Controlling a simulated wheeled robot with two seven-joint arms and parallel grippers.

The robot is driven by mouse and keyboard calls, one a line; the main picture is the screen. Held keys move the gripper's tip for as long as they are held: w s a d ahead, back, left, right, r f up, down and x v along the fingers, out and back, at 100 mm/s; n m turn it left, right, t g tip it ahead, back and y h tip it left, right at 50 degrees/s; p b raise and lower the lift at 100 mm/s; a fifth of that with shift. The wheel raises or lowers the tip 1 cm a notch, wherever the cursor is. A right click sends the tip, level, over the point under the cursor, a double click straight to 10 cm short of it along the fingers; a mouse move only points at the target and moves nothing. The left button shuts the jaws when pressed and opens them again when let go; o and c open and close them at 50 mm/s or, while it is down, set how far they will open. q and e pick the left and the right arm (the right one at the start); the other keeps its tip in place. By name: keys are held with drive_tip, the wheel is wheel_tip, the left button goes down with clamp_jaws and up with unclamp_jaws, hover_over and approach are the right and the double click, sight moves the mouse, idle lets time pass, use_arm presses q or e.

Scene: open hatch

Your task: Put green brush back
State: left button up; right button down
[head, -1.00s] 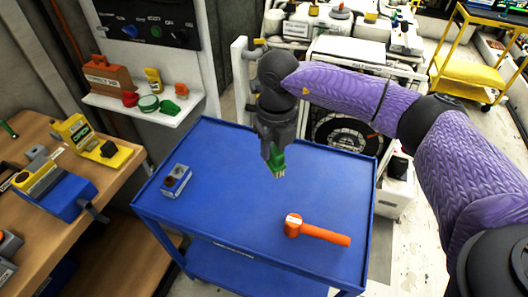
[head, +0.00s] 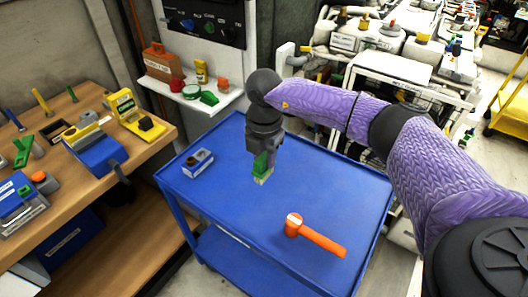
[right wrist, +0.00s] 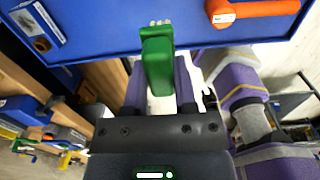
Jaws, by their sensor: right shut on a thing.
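The green brush (head: 262,165) is held in my right gripper (head: 262,166), bristles pointing down, above the blue cart top. It also shows in the right wrist view (right wrist: 157,62), green handle between the two fingers and pale bristles at the far end. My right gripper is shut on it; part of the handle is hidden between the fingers. The brush appears clear of the cart top. My left gripper is not in view.
The blue cart (head: 335,190) carries an orange hammer (head: 316,236) and a small grey block with holes (head: 197,163). A wooden workbench (head: 85,105) with several tools stands at left. A white shelf (head: 205,108) with small items is behind the cart.

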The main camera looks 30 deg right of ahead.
wheel_tip(320, 180, down, 6)
drive_tip(key=b, duration=0.3)
drive_tip(key=shift+f, duration=0.2)
drive_tip(key=shift+f+b, duration=0.95)
drive_tip(key=shift+f, duration=0.65)
wheel_tip(320, 180, down, 2)
drive_tip(key=shift+f+b, duration=0.15)
drive_tip(key=shift+b, duration=0.45)
drive_tip(key=shift+f, duration=0.45)
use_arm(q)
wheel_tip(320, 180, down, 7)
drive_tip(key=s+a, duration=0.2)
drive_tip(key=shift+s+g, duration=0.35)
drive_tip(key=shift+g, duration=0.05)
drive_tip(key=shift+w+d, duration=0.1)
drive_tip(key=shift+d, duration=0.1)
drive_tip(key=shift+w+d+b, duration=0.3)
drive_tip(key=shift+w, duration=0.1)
use_arm(e)
drive_tip(key=shift+f, duration=0.2)
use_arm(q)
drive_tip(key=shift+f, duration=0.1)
